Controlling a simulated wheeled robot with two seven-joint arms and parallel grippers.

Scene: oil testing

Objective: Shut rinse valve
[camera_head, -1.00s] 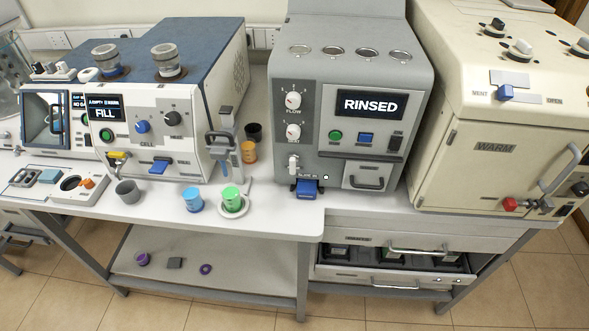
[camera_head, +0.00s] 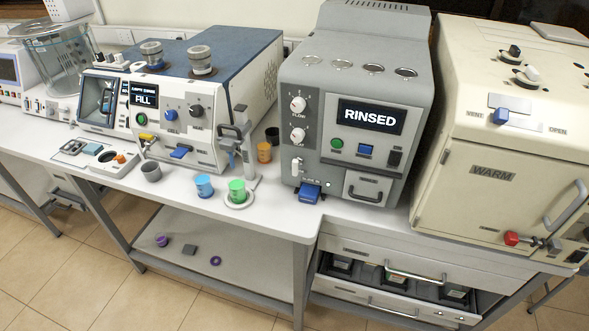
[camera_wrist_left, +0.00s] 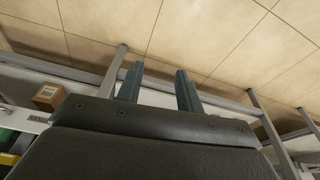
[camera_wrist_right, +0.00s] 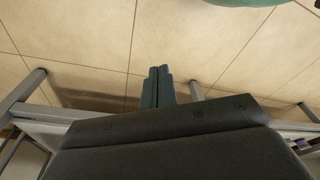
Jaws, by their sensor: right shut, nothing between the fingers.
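The grey rinse machine (camera_head: 415,150) stands in the middle of the head view, with its display (camera_head: 371,117) reading RINSED. Two white knobs sit on its left panel, an upper one (camera_head: 298,104) marked FLOW and a lower one (camera_head: 297,135). A small white valve-like fitting (camera_head: 297,167) sits below them, above a blue block (camera_head: 309,191) at the machine's foot. Its exact setting is too small to tell. My left gripper (camera_wrist_left: 158,85) is open and empty in the left wrist view. My right gripper (camera_wrist_right: 158,72) is shut and empty in the right wrist view. Neither gripper shows in the head view.
A white machine (camera_head: 205,125) reading FILL stands left, a cream WARM cabinet (camera_head: 485,210) right. Blue (camera_head: 205,187), green (camera_head: 237,191) and grey (camera_head: 151,172) cups stand near the bench's front edge. An open drawer (camera_head: 375,283) juts out below. Floor shows in both wrist views.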

